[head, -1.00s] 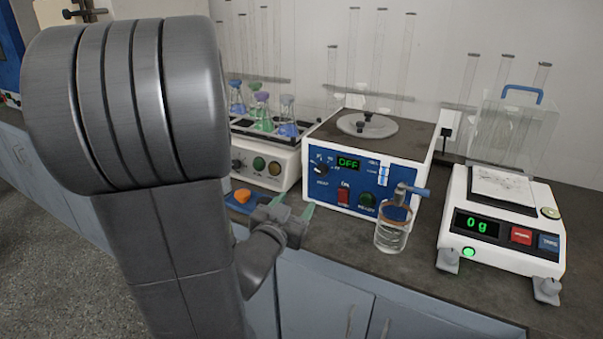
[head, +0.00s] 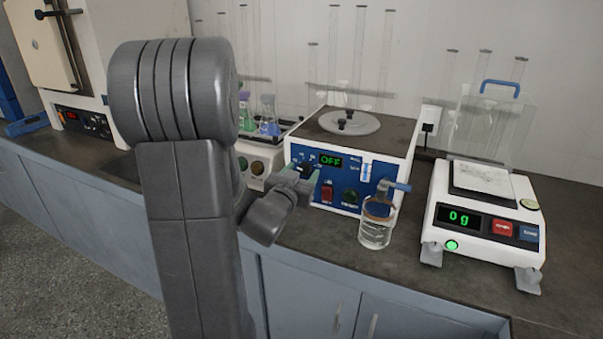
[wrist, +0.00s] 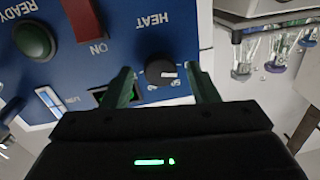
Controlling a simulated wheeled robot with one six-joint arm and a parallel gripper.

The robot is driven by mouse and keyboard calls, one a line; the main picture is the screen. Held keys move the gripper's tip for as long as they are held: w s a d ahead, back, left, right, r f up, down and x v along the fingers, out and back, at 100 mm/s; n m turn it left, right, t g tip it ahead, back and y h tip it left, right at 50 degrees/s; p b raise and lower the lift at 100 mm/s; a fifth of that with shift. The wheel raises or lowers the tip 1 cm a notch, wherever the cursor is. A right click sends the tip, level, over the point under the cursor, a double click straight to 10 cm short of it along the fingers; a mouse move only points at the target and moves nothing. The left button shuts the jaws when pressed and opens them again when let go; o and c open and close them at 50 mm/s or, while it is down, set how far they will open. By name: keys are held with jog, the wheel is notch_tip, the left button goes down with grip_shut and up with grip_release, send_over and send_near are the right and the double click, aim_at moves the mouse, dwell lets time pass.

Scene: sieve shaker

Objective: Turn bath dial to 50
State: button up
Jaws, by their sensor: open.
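The bath (head: 348,135) is a white box with a blue front panel, and its display (head: 330,160) reads OFF. Its black dial (wrist: 159,72), marked HEAT, has a white pointer line and shows in the wrist view, where the picture is turned over. My gripper (wrist: 165,80) is open, with one green finger on each side of the dial; I cannot tell whether either touches it. In the head view my gripper (head: 305,178) is at the panel's left side and partly covers the dial.
A red ON switch (head: 327,193) and a green READY button (head: 351,197) sit on the panel. A balance (head: 485,215) reading 0 g is at right. A flask shaker (head: 262,165) stands left.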

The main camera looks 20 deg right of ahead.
jog(key=shift+w+d, duration=0.15)
jog(key=shift+d, duration=0.05)
jog(key=c, duration=1)
